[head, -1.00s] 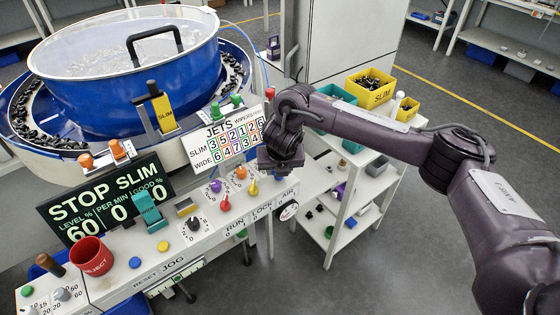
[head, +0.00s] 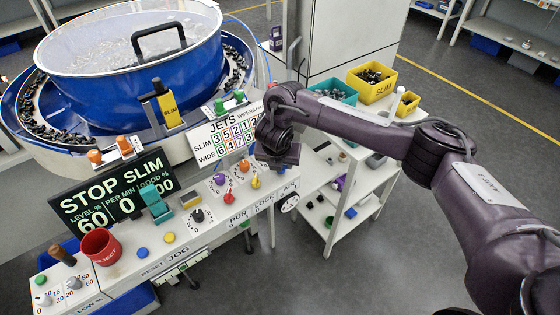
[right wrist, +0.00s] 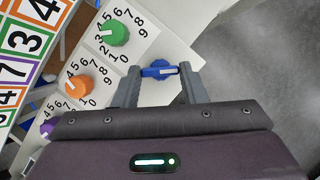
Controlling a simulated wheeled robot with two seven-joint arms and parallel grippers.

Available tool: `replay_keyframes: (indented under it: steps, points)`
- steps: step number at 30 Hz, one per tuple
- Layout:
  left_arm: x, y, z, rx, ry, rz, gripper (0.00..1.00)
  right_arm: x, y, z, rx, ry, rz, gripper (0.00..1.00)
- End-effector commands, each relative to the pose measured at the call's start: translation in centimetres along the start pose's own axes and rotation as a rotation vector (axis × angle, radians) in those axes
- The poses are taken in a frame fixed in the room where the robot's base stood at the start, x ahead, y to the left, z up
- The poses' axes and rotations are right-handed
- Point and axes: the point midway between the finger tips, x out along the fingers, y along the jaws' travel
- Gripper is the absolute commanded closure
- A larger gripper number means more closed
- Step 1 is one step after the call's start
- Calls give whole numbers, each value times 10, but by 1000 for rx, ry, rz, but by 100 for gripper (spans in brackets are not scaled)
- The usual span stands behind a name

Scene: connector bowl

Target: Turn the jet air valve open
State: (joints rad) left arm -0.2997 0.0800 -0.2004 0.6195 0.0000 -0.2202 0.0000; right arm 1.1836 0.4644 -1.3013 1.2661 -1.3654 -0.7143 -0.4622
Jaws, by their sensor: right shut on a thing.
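The jet air valve's blue handle (right wrist: 158,72) shows in the right wrist view at the edge of the white panel. It lies crosswise between the two grey fingers of my right gripper (right wrist: 160,76), which is shut on it. In the head view my right gripper (head: 278,158) hangs low over the right end of the control panel, above the AIR label (head: 290,187), and hides the valve. My left gripper is not in view.
A green dial (right wrist: 115,33) and an orange dial (right wrist: 74,85) sit close to the valve. The JETS board (head: 226,138) stands just left of my gripper. A white shelf cart (head: 345,215) with a yellow SLIM bin (head: 370,92) stands to the right.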

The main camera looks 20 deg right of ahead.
Motion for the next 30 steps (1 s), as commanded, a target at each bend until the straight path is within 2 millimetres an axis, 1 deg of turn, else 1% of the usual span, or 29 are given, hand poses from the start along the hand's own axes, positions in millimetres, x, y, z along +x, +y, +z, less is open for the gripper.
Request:
replay_keyframes:
  steps: [1, 2, 6, 14, 17, 20, 22, 24, 27, 30]
  points:
    - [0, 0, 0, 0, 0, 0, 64, -2, 1, 4, 6, -7, 3, 85]
    - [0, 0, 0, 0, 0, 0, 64, -2, 1, 4, 6, -7, 3, 59]
    - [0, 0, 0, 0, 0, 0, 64, -1, 0, 3, 4, -5, 2, 41]
    - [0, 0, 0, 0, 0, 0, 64, -1, 0, 1, 1, -2, 1, 40]
    - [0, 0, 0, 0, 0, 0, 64, -6, 1, 1, -1, -2, 3, 40]
    - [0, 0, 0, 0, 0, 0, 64, -19, 1, 2, -2, -4, 4, 40]
    - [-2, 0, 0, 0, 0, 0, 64, -33, 1, 3, -2, -6, 4, 40]
    - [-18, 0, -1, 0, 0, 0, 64, -51, 1, 6, -2, -8, 3, 40]
    - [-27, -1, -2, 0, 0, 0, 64, -65, 1, 5, -2, -7, 2, 40]
    - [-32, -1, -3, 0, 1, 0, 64, -74, 1, 4, 0, -7, 3, 40]
